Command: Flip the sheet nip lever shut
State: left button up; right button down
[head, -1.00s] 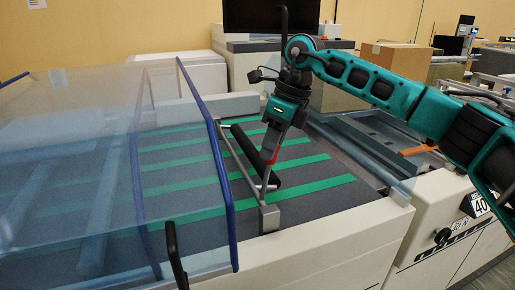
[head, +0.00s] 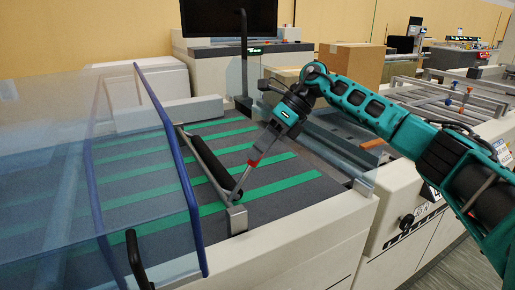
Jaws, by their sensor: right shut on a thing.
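The sheet nip lever (head: 239,188) is a thin metal arm at the near end of a black roller (head: 211,162), above the grey and green striped feed bed. A metal bracket (head: 237,218) stands at its base on the bed's near edge. My right gripper (head: 245,176), with a red part near its fingertips, reaches down from the upper right at a slant. It is shut on the lever; the fingertips partly hide the grip point. My left gripper is not in view.
A clear cover with blue rails (head: 172,150) stands open left of the roller. A black handle (head: 137,262) is at the front. A dark upright post (head: 244,60) and a monitor (head: 228,17) stand behind. The striped bed (head: 285,200) is clear to the right.

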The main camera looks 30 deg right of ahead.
jog(key=shift+d+f, duration=0.15)
jog(key=c, duration=1.1)
grip_release()
jog(key=shift+s+d, duration=0.1)
jog(key=shift+d, duration=0.05)
jog(key=shift+o, duration=0.8)
jog(key=v, duration=1.3)
jog(key=shift+p, duration=0.45)
